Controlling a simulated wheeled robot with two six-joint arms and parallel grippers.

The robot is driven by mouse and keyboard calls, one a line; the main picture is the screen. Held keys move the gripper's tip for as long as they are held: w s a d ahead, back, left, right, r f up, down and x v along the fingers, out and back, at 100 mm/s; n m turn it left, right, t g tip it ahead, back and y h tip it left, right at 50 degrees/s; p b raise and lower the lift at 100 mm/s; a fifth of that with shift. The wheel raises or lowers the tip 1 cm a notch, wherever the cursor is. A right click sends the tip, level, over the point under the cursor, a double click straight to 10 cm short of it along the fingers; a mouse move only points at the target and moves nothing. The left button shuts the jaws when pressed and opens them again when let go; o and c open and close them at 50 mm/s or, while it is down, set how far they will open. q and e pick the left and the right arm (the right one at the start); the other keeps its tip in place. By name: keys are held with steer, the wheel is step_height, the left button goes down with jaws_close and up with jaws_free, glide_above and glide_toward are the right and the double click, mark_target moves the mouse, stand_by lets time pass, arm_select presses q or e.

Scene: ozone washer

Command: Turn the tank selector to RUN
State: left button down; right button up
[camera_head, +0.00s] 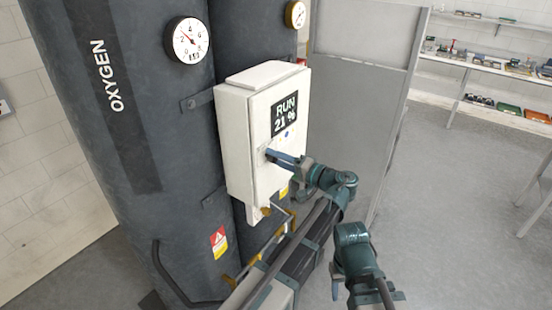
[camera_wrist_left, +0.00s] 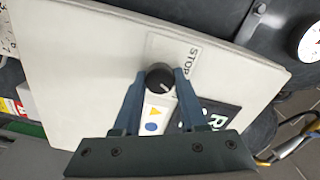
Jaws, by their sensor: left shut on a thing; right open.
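The tank selector is a round black knob (camera_wrist_left: 160,77) on the face of a white box (camera_head: 238,140). In the left wrist view a STOP label (camera_wrist_left: 193,53) is beside it, and a short pale mark shows on the knob. The box's dark display (camera_head: 284,113) reads RUN 21 %. My left gripper (camera_head: 272,155) is at the box face, its two blue fingers (camera_wrist_left: 160,86) shut on the knob's sides. The head view mostly hides the knob behind them. My right gripper (camera_head: 337,288) is open and empty, low in the head view, partly out of sight.
The box is mounted on tall dark oxygen tanks (camera_head: 105,150) with a round gauge (camera_head: 188,40). Yellow pipework (camera_head: 262,262) runs below the box. A grey partition (camera_head: 362,60) stands behind. Shelves (camera_head: 490,60) with small items are far right; the floor there is clear.

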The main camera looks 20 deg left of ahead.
stand_by(0.3)
arm_select(q)
steer(key=shift+c, duration=2.2)
jaws_free()
steer(key=shift+d, duration=0.15)
arm_select(e)
steer(key=shift+d, duration=0.15)
